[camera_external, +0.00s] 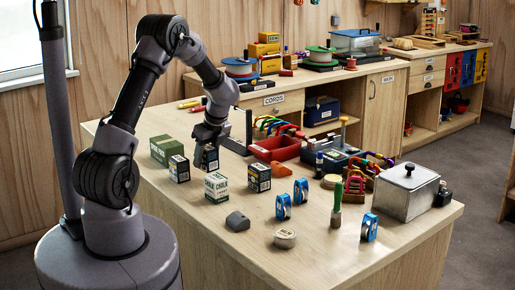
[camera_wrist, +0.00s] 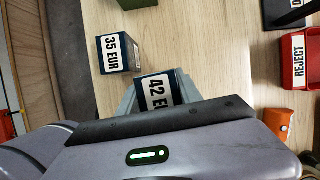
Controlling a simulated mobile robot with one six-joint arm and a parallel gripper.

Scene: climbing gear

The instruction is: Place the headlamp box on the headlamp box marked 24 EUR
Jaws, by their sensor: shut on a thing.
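My gripper (camera_external: 207,148) is shut on a dark headlamp box (camera_external: 207,160) and points down over the left part of the table. In the wrist view this box (camera_wrist: 157,90) sits between the grey fingers and shows a 42 EUR label, partly cut off by my gripper body. I cannot tell whether it touches the table. A second dark headlamp box (camera_external: 179,168) stands just left of it; in the wrist view this box (camera_wrist: 117,53) reads 35 EUR. A third similar box (camera_external: 259,177) stands to the right, behind the chalk box; its price is too small to read.
A white-and-green chalk box (camera_external: 216,187) stands close in front of my gripper. A green box (camera_external: 166,150) is at the left. A red bin (camera_external: 275,149) with a REJECT label (camera_wrist: 298,60) lies behind to the right. Blue devices (camera_external: 283,206) and a tape roll (camera_external: 285,238) are toward the front.

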